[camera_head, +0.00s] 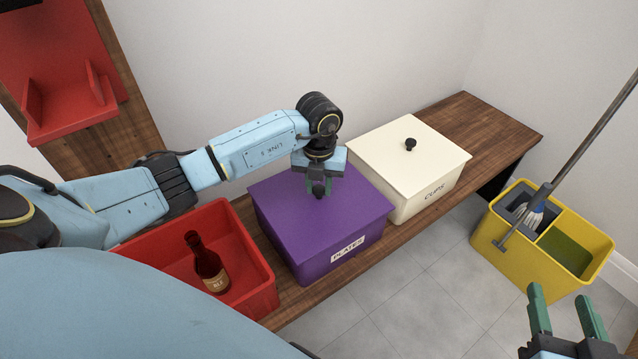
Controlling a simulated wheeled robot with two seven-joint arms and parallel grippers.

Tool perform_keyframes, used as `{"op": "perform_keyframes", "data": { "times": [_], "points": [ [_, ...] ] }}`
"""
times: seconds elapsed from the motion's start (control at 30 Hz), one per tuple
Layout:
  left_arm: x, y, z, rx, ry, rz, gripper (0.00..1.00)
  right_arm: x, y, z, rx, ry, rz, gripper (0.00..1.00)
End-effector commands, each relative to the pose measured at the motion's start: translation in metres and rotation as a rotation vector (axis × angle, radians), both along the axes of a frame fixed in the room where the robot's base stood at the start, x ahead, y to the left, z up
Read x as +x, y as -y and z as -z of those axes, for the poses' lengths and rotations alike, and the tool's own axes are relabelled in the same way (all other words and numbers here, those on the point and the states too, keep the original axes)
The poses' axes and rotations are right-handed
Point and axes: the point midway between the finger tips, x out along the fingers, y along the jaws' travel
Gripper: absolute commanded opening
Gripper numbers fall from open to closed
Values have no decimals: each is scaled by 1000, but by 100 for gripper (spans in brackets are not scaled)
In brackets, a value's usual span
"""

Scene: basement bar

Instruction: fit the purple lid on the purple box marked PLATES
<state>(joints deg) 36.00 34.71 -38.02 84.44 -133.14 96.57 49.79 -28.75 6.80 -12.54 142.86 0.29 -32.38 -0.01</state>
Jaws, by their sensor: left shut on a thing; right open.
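The purple box (317,266) marked PLATES stands on the wooden bench, its label facing front right. The purple lid (290,215) lies over the top of the box and covers its opening. Whether it is fully seated I cannot tell. My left gripper (319,190) points down at the middle of the lid and is shut on it, apparently at its knob, which the fingers hide. My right gripper (562,312) is open and empty at the lower right, away from the box.
A red crate (262,299) holding a brown bottle (207,265) stands to the left. A yellow mop bucket (513,262) is on the tiled floor. The bench's far right end (492,125) is clear.

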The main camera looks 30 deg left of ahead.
Motion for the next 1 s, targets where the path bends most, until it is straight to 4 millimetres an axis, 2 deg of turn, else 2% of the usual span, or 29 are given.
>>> {"op": "perform_keyframes", "data": {
  "times": [0.03,0.07,0.23,0.6,0.77,1.0],
  "points": [
    [0,0,0,0,1,0,0,0,0,0,0,0,0,49],
    [0,0,0,0,1,0,32,0,0,0,0,0,0,49],
    [0,0,0,0,1,0,53,0,0,0,0,-1,0,49],
    [0,0,-3,0,0,0,53,0,0,1,-5,-14,1,49],
    [0,0,-15,-1,1,0,53,-7,6,21,-39,-136,10,49],
    [0,-1,-40,1,2,0,53,-28,21,58,-107,-387,31,49]
  ]
}}
